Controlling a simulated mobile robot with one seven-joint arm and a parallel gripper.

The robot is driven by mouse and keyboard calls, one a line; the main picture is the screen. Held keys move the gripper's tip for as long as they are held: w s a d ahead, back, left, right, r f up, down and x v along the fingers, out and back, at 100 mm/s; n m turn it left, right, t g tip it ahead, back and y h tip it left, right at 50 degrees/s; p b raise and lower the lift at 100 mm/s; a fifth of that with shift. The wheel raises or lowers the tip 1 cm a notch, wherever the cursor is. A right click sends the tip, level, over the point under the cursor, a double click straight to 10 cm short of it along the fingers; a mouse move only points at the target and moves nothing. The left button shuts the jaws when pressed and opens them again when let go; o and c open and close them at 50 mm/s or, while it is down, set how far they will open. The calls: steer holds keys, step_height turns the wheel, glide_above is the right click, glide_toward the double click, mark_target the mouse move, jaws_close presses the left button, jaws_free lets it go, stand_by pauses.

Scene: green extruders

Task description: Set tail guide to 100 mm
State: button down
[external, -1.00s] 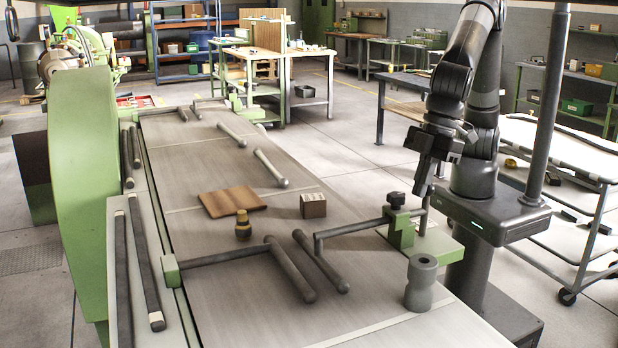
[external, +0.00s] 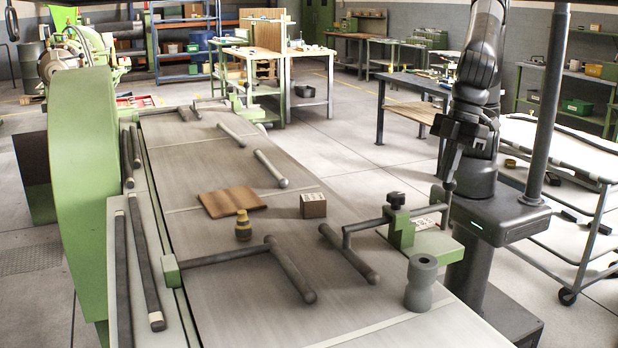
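Two guides lie across the near end of the grey conveyor table (external: 300,330). The right guide bar (external: 349,255) hangs from a grey rod that runs through a green clamp block (external: 401,231) with a black knob (external: 396,199). The left guide bar (external: 289,269) is on a rod from a green block at the left edge. No label shows which is the tail guide. My gripper (external: 449,186) points down at the outer right end of the right guide's rod, close to or touching it. The finger gap is too small and dark to judge. No millimetre scale is readable.
A grey spool-shaped part (external: 421,283) stands near the right edge. More guide bars (external: 271,168) lie farther back. A trolley (external: 570,180) stands at right.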

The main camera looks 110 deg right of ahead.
steer(key=v, duration=0.8)
steer(key=shift+d, duration=0.1)
steer(key=s+d+r+m+t, duration=0.1)
steer(key=s+d, duration=0.2)
steer(key=d, duration=0.7)
steer(key=s+d, duration=0.2)
steer(key=d, duration=0.7)
steer(key=s+d+f+m+t, duration=0.1)
steer(key=s+d+f, duration=0.3)
steer(key=s+d, duration=0.6)
steer(key=shift+s+d+h, duration=0.2)
steer(key=shift+d+h, duration=0.1)
steer(key=shift+d, duration=0.6)
steer(key=c, duration=2.2)
jaws_free()
